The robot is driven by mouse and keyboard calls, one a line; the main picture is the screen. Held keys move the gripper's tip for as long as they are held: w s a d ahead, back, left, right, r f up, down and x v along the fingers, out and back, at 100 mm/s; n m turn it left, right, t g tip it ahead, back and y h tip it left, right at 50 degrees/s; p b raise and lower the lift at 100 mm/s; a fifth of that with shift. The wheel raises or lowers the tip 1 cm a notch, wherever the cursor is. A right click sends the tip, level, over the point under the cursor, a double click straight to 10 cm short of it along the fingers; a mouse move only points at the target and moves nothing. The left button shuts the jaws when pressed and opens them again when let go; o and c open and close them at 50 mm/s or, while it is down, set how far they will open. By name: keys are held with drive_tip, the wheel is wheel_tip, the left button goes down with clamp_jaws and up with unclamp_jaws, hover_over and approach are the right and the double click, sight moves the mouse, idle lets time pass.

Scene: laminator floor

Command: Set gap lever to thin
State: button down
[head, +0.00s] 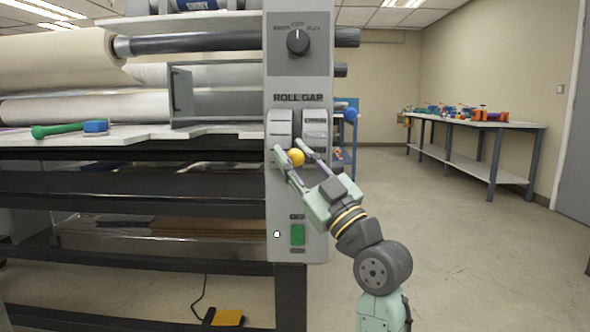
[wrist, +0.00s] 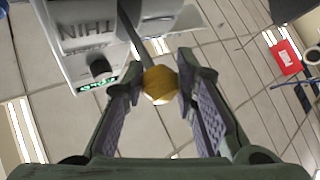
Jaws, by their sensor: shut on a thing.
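The gap lever's yellow ball knob (head: 296,157) sits in front of the roll-gap panel (head: 283,126) on the grey machine column. My gripper (head: 291,150) reaches up from the lower right, with one finger on each side of the knob. In the wrist view my gripper (wrist: 159,78) is shut on the yellow knob (wrist: 159,86), and the dark lever rod (wrist: 133,35) runs from it toward the top. The panel's THIN lettering (wrist: 85,32) shows upside down to the left of the rod. In the head view the gripper hides part of the scale's lower end.
Above the panel is a selector dial (head: 298,41); below is a green switch (head: 297,235). Rollers and a shelf with a green-handled tool (head: 60,130) stand left. A yellow pedal (head: 228,317) lies on the floor. The floor on the right is clear before a far table (head: 490,124).

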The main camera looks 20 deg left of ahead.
drive_tip(key=shift+f+b, duration=0.3)
drive_tip(key=shift+f, duration=0.15)
drive_tip(key=c, duration=1.3)
unclamp_jaws()
drive_tip(key=v, duration=1.2)
drive_tip(key=shift+a, duration=0.1)
